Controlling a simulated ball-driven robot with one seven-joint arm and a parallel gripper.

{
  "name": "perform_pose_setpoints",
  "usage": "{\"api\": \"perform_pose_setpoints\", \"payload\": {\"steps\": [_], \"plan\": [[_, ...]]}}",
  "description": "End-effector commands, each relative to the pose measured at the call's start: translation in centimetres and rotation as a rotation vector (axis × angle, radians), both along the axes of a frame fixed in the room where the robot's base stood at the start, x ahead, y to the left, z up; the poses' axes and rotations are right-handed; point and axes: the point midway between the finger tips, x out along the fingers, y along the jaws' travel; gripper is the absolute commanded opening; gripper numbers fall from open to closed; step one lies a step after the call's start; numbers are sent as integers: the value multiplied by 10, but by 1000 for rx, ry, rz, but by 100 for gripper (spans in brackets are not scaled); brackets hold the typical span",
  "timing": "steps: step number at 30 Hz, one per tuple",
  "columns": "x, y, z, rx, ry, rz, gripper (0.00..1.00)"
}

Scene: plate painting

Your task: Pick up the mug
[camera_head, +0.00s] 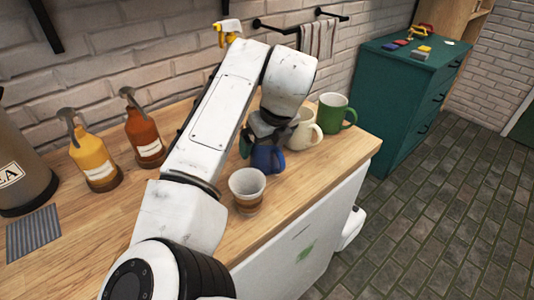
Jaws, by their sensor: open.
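Several mugs stand on the wooden counter, and the task does not say which one is meant. A blue mug (267,159) stands right below my gripper (266,136). A cream mug (305,131) stands just right of it, partly hidden by my arm, and a green mug (336,112) stands farther right. A white and brown cup (247,190) stands nearer, to the front left of the blue mug. My gripper is open and points down at the blue mug's top. Its fingers overlap the mug's rim in the picture; I cannot tell whether they touch it.
The wooden counter (215,236) has bare room at its front left. A yellow bottle (92,158) and an orange bottle (144,134) stand at the back left near a brick wall. A teal cabinet (395,95) with small coloured things on top stands beyond the counter's right end.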

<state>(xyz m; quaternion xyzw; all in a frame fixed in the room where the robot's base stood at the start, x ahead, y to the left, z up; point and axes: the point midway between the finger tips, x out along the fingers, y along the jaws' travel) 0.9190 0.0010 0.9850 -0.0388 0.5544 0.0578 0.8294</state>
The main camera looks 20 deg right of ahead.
Motion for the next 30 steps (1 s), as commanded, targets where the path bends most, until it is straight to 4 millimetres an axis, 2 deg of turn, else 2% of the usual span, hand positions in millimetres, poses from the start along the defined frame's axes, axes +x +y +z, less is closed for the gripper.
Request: {"api": "perform_pose_setpoints", "payload": {"steps": [4,21,30], "plan": [[0,0,0,0,0,0,100],[0,0,1,0,0,0,45],[0,0,3,0,-2,0,45]]}}
